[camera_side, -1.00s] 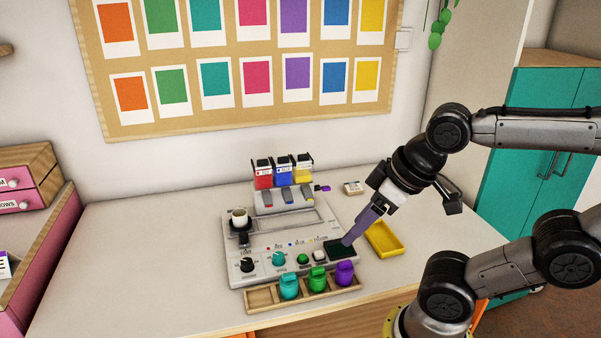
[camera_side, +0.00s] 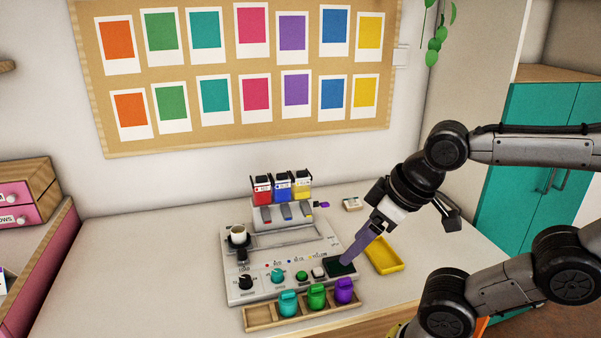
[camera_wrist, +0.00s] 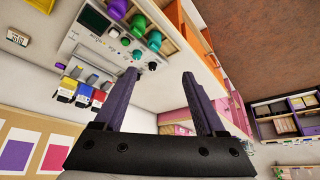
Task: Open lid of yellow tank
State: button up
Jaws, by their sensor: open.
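The yellow tank (camera_side: 301,190) stands at the right end of a row with a red tank (camera_side: 262,191) and a blue tank (camera_side: 282,190), at the back of the grey machine. It has a dark top; its lid looks down, but it is small. The yellow tank also shows at the left of the wrist view (camera_wrist: 67,88). My gripper (camera_side: 348,263) is in front and to the right of the tanks, beside the machine's dark screen (camera_side: 341,268). In the wrist view its two purple fingers (camera_wrist: 162,75) are apart with nothing between them.
A wooden rack (camera_side: 259,316) with teal, green and purple containers lies along the machine's front. A yellow tray (camera_side: 383,255) lies right of it. A small box (camera_side: 351,204) lies right of the tanks. Much of the left table is clear.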

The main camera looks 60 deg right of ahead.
jog(key=w+d+r+m+h, duration=0.1)
jog(key=w+d+r+m, duration=0.1)
jog(key=w+d+r, duration=0.4)
jog(key=w+d+r+m+h, duration=0.1)
jog(key=w+d+r+m, duration=0.2)
jog(key=w+r, duration=0.55)
jog(key=m+g+h, duration=0.1)
jog(key=m+g, duration=0.1)
jog(key=m, duration=0.2)
send_over(302, 171)
jog(key=s+a, duration=0.4)
notch_tip(302, 171, down, 8)
jog(key=f, duration=0.1)
jog(key=x, duration=1.3)
jog(key=shift+s, duration=0.3)
grip_shut()
